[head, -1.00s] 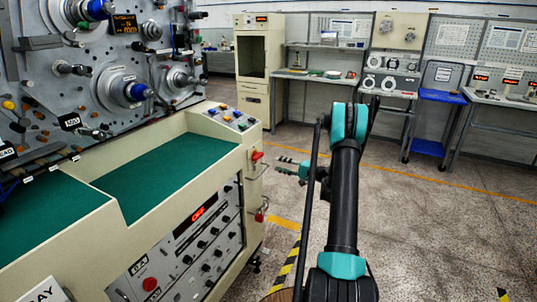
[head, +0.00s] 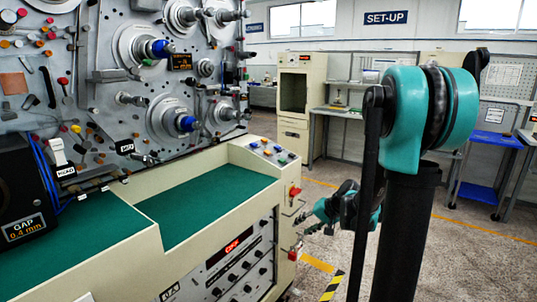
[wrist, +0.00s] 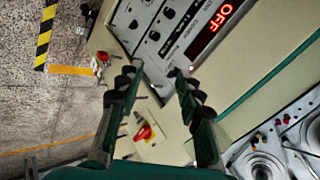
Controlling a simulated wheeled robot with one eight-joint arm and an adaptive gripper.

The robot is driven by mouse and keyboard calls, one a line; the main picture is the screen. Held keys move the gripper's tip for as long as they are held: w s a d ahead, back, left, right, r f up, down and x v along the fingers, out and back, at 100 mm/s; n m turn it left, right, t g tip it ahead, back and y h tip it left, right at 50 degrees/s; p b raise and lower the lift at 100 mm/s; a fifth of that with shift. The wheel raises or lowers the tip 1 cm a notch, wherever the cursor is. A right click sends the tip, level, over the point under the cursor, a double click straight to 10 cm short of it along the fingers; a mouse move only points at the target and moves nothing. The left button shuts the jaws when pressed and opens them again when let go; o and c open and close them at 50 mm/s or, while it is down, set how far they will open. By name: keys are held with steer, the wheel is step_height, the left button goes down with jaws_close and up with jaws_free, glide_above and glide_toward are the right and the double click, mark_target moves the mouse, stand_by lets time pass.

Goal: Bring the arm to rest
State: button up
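My arm stands on the right side of the head view, its teal and black elbow high in the picture. My gripper (head: 318,216) shows small beyond the arm, beside the right end of the machine and apart from it. In the wrist view the two dark ridged fingers (wrist: 155,73) stand apart, with nothing between them. The winding machine's front panel (wrist: 178,35) with its red OFF display lies beyond the fingertips.
The cream winding machine (head: 262,180) with a green work surface (head: 205,200) and grey spindle panel fills the left. Red switches (head: 294,192) project from its end near my gripper. Benches and a cabinet (head: 294,100) stand behind. Speckled floor is clear between.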

steer(key=s+d+f+n+h, duration=0.1)
steer(key=s+d+f+h, duration=0.1)
steer(key=s, duration=0.9)
steer(key=s+d+f+n+h, duration=0.2)
steer(key=s+d+h, duration=0.2)
steer(key=s, duration=0.7)
steer(key=shift+s+g, duration=0.15)
steer(key=shift+g, duration=0.25)
steer(key=shift+f, duration=0.1)
